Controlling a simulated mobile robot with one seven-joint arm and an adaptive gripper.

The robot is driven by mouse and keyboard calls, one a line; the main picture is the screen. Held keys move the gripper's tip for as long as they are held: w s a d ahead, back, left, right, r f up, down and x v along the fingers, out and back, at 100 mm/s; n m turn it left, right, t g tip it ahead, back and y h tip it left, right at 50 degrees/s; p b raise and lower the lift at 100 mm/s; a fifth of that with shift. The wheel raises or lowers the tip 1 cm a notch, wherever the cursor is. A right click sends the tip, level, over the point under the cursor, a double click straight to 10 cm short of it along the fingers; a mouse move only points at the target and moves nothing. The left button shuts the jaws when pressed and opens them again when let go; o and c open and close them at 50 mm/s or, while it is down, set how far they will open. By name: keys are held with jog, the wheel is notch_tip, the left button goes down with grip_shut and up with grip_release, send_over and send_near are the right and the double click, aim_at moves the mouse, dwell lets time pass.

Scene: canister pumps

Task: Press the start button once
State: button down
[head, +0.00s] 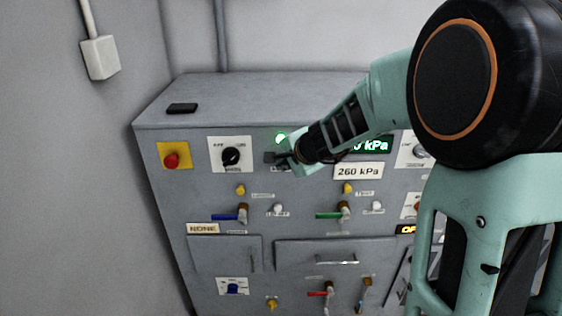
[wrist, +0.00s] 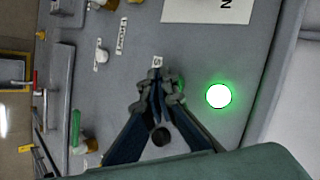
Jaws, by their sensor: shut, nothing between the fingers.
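My gripper (head: 274,158) is shut and empty, its fingertips close in front of the upper middle of the grey control panel (head: 215,125). In the wrist view the closed fingertips (wrist: 158,82) cover a spot just below a small white label starting with S (wrist: 157,61). A bit of green (wrist: 180,86) shows behind the right finger, perhaps the edge of the start button, mostly hidden. I cannot tell whether the fingers touch it. A round lamp (head: 281,138) glows green just above the fingers; it is bright white-green in the wrist view (wrist: 218,96).
A red button on a yellow plate (head: 172,158) and a black rotary knob (head: 231,157) sit left of my gripper. A green display (head: 372,145) and a 260 kPa plate (head: 358,170) are to the right. Valve handles, such as a blue one (head: 226,217), stick out below.

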jog(key=shift+s, duration=0.6)
jog(key=shift+s+b, duration=1.05)
jog(key=shift+s, duration=1.5)
